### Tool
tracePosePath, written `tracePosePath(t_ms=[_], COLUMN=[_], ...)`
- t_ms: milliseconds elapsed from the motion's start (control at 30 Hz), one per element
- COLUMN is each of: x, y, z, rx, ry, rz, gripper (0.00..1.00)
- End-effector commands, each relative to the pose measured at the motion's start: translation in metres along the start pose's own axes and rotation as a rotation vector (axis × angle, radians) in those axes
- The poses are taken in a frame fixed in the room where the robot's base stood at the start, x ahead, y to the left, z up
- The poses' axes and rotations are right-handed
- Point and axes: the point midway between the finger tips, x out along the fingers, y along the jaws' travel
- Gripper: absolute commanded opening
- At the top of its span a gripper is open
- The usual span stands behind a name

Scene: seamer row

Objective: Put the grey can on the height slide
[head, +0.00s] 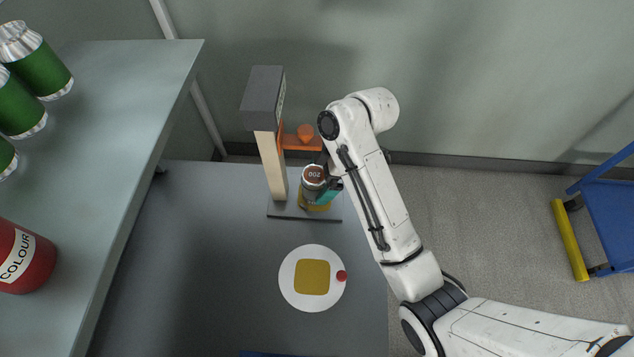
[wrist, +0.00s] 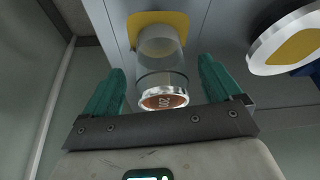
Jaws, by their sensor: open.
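The height slide (head: 270,165) has a pale post, a dark head, an orange arm and a grey base with a yellow pad (wrist: 180,20). The grey can (head: 313,174), with a brown, numbered top, stands upright over the yellow pad, beside the post and below the orange arm. Contact at its foot is hard to make out. It also shows in the wrist view (wrist: 160,70). My gripper (wrist: 162,85) is open, with one teal finger on each side of the can and gaps showing. In the head view my arm hides part of the gripper.
A white round plate (head: 287,277) with a yellow square and a red knob lies in front of the slide on the grey bench (head: 200,270). A higher shelf at left holds green cans (head: 40,72) and a red can (head: 22,260). A blue cart (head: 610,215) stands at right.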

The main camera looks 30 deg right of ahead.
Motion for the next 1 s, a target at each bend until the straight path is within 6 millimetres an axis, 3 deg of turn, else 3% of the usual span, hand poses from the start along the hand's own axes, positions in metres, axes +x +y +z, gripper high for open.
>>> tracePosePath(t_ms=[200,500,867,1000], x=[-0.016,-0.041,-0.043,-0.035], y=[0.001,0.0,-0.001,-0.014], z=[0.049,0.097,0.112,0.112], rx=[0.005,0.004,0.004,0.069], ry=[0.001,0.0,0.0,-0.017], rz=[0.001,-0.001,-0.002,-0.002], gripper=[0.91,0.91,0.91,0.91])
